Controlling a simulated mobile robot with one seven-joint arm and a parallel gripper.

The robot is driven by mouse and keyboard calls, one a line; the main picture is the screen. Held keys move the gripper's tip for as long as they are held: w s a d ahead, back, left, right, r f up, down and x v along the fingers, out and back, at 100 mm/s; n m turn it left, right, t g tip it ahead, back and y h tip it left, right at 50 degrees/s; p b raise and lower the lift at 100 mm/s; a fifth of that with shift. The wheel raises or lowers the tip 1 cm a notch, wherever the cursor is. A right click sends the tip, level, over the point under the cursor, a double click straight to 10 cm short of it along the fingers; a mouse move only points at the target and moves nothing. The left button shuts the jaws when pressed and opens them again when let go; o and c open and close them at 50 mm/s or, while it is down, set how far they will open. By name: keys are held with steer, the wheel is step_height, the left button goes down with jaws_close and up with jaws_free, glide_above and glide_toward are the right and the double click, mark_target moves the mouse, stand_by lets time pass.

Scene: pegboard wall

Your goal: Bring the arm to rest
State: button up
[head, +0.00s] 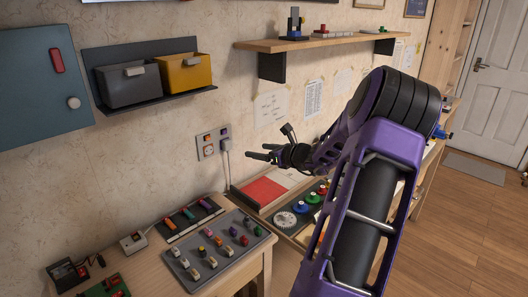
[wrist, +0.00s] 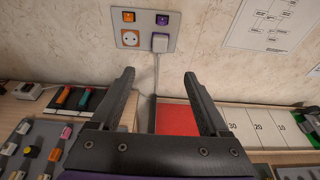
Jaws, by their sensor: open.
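My gripper (head: 262,154) is open and empty at the end of my purple arm, in front of the wall. In the wrist view its two dark fingers (wrist: 160,85) stand wide apart with nothing between them. Behind them a socket plate (head: 213,142) is fixed to the wall, with a white plug in it and a cord hanging down. It also shows in the wrist view (wrist: 131,23). The fingers appear apart from the wall and the plate. A red panel (wrist: 177,119) lies on the table beyond the fingers.
A grey board with several toggles (head: 205,268) stands on the near table (head: 265,270). Coloured knobs (head: 313,198) sit on the table beside my arm. Two bins (head: 185,75) and a blue cabinet (head: 40,90) hang on the wall. A wooden shelf (head: 330,40) juts out above.

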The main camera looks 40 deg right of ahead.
steer(key=shift+v, duration=0.8)
